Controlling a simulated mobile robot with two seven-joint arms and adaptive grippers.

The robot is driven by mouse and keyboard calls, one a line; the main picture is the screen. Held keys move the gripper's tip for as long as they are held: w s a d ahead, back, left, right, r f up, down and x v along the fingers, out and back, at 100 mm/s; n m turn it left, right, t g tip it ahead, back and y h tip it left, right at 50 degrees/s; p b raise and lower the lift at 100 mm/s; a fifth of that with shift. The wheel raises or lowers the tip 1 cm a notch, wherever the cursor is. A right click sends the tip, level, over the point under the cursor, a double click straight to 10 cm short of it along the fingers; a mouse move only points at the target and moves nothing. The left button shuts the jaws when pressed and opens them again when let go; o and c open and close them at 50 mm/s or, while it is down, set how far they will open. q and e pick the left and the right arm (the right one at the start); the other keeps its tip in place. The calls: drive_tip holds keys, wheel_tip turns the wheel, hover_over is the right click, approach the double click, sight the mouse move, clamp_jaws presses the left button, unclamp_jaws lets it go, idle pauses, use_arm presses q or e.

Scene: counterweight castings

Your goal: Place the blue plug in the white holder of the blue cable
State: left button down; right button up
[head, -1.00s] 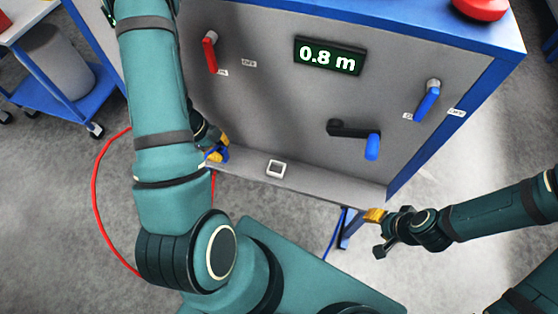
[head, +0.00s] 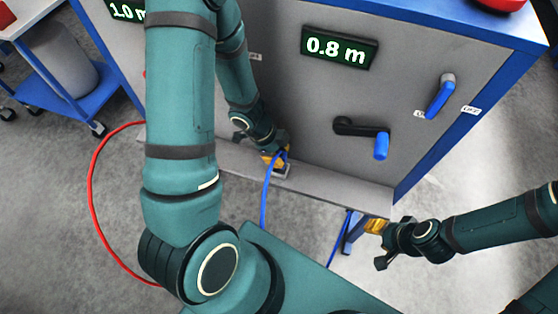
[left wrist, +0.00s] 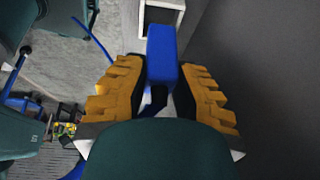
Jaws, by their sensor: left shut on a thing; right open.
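The blue plug (left wrist: 163,55) is held between the yellow fingers of my left gripper (left wrist: 161,88) in the left wrist view. The white holder (left wrist: 160,16) shows just beyond the plug, partly covered by it. In the head view, my left gripper (head: 274,157) is at the holder (head: 282,172) on the grey ledge, and the plug is mostly hidden there. I cannot tell whether plug and holder touch. The blue cable (head: 266,190) hangs down from the gripper. My right gripper (head: 375,227) is open and empty, off the ledge's right end.
The grey cabinet panel (head: 300,105) rises behind the ledge (head: 350,197). A black crank with a blue handle (head: 381,146) and a blue lever (head: 440,96) stick out of it. A red cable (head: 92,200) loops on the floor at left. A blue cart (head: 60,95) stands at back left.

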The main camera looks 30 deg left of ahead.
use_arm(q)
drive_tip(key=shift+f+b, duration=1.25)
drive_tip(key=shift+f, duration=0.5)
drive_tip(key=shift+f, duration=0.2)
drive_tip(key=c, duration=0.9)
unclamp_jaws()
drive_tip(key=shift+r, duration=0.1)
drive_tip(key=p+v, duration=0.4)
drive_tip(key=v, duration=0.2)
drive_tip(key=shift+r+p, duration=0.25)
drive_tip(key=shift+p, duration=0.15)
drive_tip(key=shift+s+a+r+p, duration=0.15)
drive_tip(key=shift+a+r+p, duration=0.2)
drive_tip(key=shift+r+p, duration=0.15)
drive_tip(key=shift+s, duration=0.1)
